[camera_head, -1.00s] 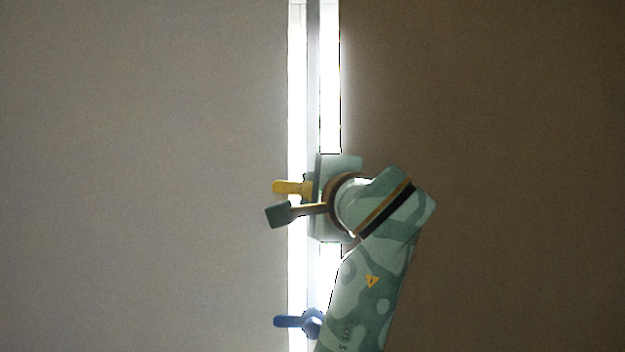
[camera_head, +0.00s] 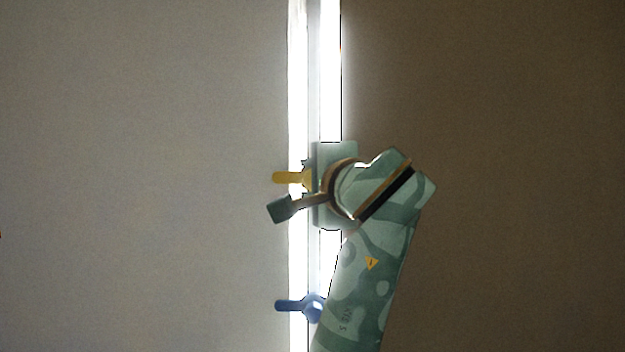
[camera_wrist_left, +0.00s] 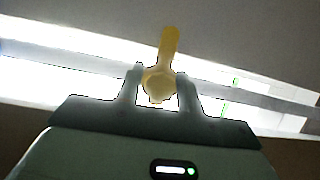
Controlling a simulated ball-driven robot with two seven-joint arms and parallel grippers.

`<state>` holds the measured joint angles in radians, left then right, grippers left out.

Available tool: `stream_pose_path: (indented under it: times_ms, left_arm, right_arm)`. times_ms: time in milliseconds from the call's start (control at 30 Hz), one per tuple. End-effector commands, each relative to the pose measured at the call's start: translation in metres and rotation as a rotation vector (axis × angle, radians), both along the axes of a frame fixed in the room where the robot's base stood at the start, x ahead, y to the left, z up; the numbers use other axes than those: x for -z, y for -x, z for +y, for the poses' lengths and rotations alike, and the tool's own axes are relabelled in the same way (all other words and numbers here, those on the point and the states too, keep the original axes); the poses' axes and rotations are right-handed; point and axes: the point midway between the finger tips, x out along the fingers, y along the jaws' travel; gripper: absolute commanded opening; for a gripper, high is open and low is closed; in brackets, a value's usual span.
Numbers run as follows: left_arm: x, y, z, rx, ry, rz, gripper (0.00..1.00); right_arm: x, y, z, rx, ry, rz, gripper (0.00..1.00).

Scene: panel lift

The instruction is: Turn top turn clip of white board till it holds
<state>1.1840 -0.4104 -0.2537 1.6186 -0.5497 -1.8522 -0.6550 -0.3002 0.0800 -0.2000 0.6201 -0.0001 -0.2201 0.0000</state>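The yellow turn clip (camera_head: 290,178) sits at the bright upright gap, its handle pointing left and its tip over the edge of the pale left panel (camera_head: 140,180). My left gripper (camera_head: 312,180) is at the clip's hub from the right; its body hides much of the hub. In the left wrist view the clip's handle (camera_wrist_left: 169,45) points up, and its round hub lies between the two fingertips of my left gripper (camera_wrist_left: 159,84). The fingers stand close on both sides; whether they press on the hub is unclear. My right gripper is out of view.
A blue clip (camera_head: 298,306) sits lower on the same gap, its handle also pointing left, partly behind my arm. A darker brown panel (camera_head: 510,180) fills the right side. Strong light from the gap washes out the edges.

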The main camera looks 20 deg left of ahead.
Motion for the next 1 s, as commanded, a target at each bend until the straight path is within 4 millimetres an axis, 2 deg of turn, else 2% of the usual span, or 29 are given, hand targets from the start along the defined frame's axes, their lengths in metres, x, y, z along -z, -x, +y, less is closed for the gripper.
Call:
stream_pose_path:
  times_ms: [267, 367, 567, 800, 900, 1000]
  left_arm:
    - [-0.001, 0.009, -0.007, 0.001, -0.002, -0.005, 0.37]
    - [0.000, 0.024, -0.019, 0.002, -0.004, -0.006, 0.37]
    - [-0.002, 0.069, -0.054, 0.002, -0.005, -0.006, 0.37]
    - [-0.005, 0.109, -0.087, 0.002, -0.005, -0.003, 0.37]
    - [-0.008, 0.117, -0.094, 0.002, 0.000, 0.003, 0.37]
    - [-0.006, 0.123, -0.098, 0.001, 0.000, 0.002, 0.37]
  right_arm:
    - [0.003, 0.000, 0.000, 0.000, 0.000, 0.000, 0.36]
    - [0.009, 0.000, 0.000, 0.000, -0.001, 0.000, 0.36]
    - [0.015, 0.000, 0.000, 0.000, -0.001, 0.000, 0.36]
    - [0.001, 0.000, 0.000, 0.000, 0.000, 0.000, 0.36]
    - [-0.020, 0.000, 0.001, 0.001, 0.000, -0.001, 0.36]
    - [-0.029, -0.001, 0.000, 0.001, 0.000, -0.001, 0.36]
